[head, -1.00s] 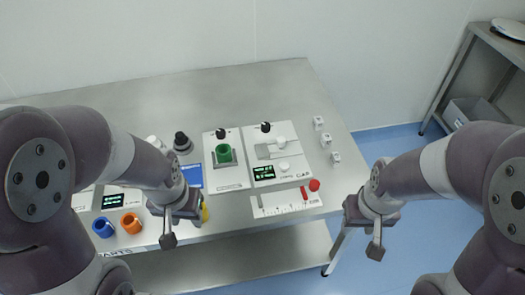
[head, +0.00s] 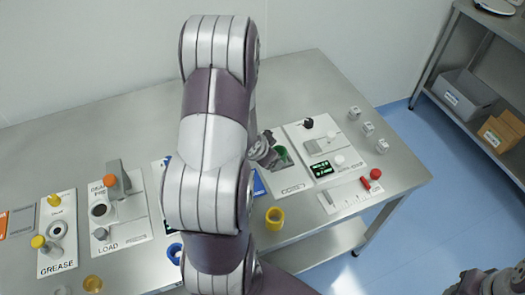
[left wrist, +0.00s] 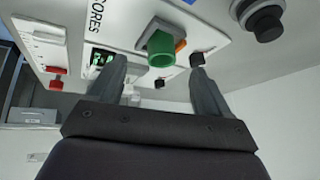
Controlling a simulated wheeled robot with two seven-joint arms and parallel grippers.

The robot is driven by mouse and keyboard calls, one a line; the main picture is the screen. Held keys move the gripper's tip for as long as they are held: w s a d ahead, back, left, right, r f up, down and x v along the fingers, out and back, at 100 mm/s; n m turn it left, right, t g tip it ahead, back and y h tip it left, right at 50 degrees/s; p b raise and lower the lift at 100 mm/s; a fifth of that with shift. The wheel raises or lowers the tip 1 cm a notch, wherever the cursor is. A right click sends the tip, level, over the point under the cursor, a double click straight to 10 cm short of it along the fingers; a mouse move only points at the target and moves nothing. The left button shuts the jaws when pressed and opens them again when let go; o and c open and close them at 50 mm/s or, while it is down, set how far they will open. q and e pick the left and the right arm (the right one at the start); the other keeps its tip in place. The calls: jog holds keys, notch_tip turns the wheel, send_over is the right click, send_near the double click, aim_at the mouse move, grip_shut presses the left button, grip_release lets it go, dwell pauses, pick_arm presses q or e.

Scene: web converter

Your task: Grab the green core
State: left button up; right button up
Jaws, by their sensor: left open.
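The green core (head: 283,155) is a green ring-shaped piece in a grey holder on a white panel in the head view. My left arm partly covers that panel. In the left wrist view the green core (left wrist: 162,52) shows between and beyond the two fingers. My left gripper (left wrist: 155,64) is open and empty, pointing at the core. In the head view my left gripper (head: 264,150) is just left of the core, partly hidden by its own arm. Whether a finger touches the core is unclear. Part of my right arm shows at the lower right corner; its jaws are not clear.
A yellow ring (head: 275,218) stands near the table's front edge, and a blue ring (head: 175,253) is left of it. White cubes (head: 368,128) stand farther right.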

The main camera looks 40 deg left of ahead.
aim_at(283, 150)
pick_arm(q)
jog(key=s+a+f+t, duration=0.1)
jog(key=t, duration=0.1)
jog(key=s+a+f+t+h+p, duration=0.1)
jog(key=a+t, duration=0.1)
jog(key=shift+s+a+f+h, duration=0.15)
jog(key=shift+s+f+h, duration=0.15)
jog(key=shift+f, duration=0.05)
jog(key=w+f+t, duration=0.1)
jog(key=w, duration=0.1)
jog(key=w+d+f+t+p, duration=0.1)
jog(key=w, duration=0.2)
jog(key=w+f+t, duration=0.1)
jog(key=w, duration=0.2)
jog(key=shift+d+f+h, duration=0.35)
jog(key=shift+d+h, duration=0.05)
jog(key=shift+w+f, duration=0.25)
jog(key=shift+w, duration=0.2)
jog(key=shift+s+r, duration=0.1)
jog(key=c, duration=1.1)
pick_arm(e)
jog(key=r, duration=0.3)
jog(key=shift+w+d, duration=0.35)
jog(key=shift+d, duration=0.05)
